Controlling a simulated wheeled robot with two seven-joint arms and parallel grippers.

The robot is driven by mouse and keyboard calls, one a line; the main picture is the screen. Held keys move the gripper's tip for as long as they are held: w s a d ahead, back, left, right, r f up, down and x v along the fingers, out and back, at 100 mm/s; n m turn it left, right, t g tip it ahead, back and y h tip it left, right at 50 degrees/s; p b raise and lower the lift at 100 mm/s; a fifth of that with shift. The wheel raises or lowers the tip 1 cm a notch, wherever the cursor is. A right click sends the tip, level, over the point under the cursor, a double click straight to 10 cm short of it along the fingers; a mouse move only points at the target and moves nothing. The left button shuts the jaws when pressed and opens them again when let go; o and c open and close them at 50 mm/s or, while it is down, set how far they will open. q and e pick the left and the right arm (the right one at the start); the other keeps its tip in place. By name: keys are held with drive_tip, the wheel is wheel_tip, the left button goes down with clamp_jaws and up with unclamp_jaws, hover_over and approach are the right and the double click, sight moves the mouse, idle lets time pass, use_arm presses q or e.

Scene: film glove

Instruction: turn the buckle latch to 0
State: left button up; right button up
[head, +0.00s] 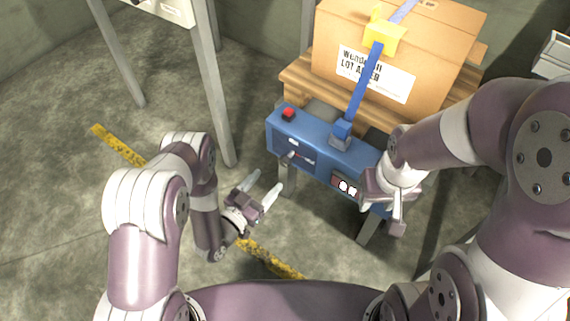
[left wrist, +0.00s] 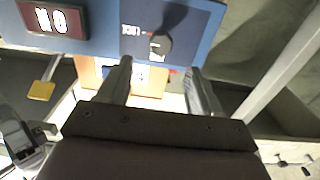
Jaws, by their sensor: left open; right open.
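A yellow buckle (head: 384,36) sits on a blue strap (head: 364,82) over the cardboard box; its upright tab shows, but I cannot read a latch setting. The strap runs down to a blue machine (head: 318,150). A dark knob or lever (head: 292,154) is on the machine's front; it also shows in the left wrist view (left wrist: 160,43). My left gripper (head: 267,182) is open and empty, in front of and below that knob. Its fingers also show in the left wrist view (left wrist: 161,72). My right gripper (head: 385,208) is open near the machine's right end, partly hiding it.
The cardboard box (head: 447,45) with a white label rests on a wooden pallet (head: 300,82) behind the machine. A red button (head: 288,114) is on the machine's top. A display (head: 346,187) is on its front. A grey table leg (head: 213,95) stands left.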

sight(283, 163)
use_arm(q)
drive_tip(key=b+x, duration=0.1)
drive_tip(key=x, duration=0.3)
drive_tip(key=b+x, duration=0.2)
drive_tip(key=x, duration=0.3)
drive_tip(key=shift+w+f, duration=0.1)
drive_tip(key=shift+f, duration=0.1)
drive_tip(key=shift+w+d+r, duration=0.1)
drive_tip(key=shift+w+d, duration=0.1)
drive_tip(key=shift+w, duration=0.05)
drive_tip(key=c, duration=1)
